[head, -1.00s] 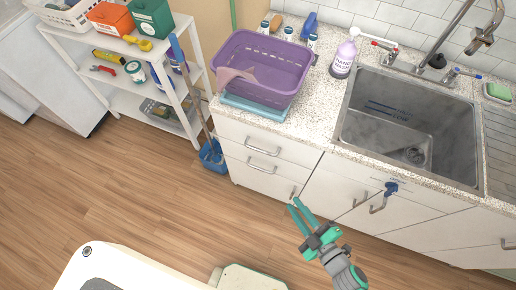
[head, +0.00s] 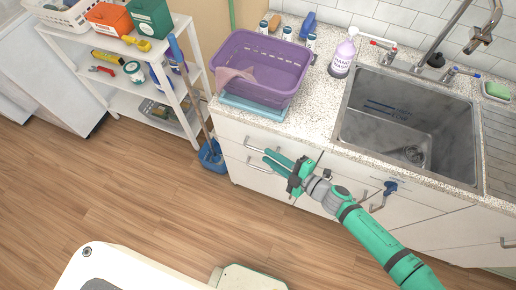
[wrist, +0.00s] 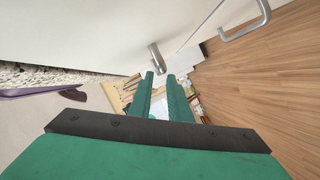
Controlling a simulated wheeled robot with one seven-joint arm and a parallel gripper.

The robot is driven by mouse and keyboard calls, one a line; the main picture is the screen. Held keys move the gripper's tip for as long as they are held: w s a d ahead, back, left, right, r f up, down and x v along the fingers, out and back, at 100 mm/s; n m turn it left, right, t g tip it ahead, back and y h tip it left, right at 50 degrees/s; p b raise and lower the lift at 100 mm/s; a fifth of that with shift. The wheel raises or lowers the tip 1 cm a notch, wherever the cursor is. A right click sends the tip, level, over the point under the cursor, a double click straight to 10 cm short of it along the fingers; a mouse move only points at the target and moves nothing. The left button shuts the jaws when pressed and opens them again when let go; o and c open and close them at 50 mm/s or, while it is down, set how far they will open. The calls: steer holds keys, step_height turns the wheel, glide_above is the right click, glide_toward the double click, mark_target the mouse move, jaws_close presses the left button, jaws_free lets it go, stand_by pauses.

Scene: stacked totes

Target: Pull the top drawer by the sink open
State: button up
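The top drawer (head: 232,130) is the upper white front under the counter, left of the sink; it looks closed. Its metal bar handle (head: 252,146) is partly covered by my gripper in the head view. My gripper (head: 268,156) reaches in from the right, level with the drawer fronts. In the wrist view the two green fingers (wrist: 161,75) are apart with a gap between them, and nothing shows held. The top handle (wrist: 156,58) appears just beyond the fingertips; I cannot tell whether they touch. The lower drawer's handle (wrist: 245,22) is further right.
A purple basket (head: 262,68) stands on a blue folded item on the counter above. The sink (head: 405,130) and a soap bottle (head: 343,55) are to the right.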

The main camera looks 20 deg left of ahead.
mark_target(258, 150)
steer(key=shift+x, duration=3.1)
steer(key=shift+s+a, duration=0.1)
jaws_close()
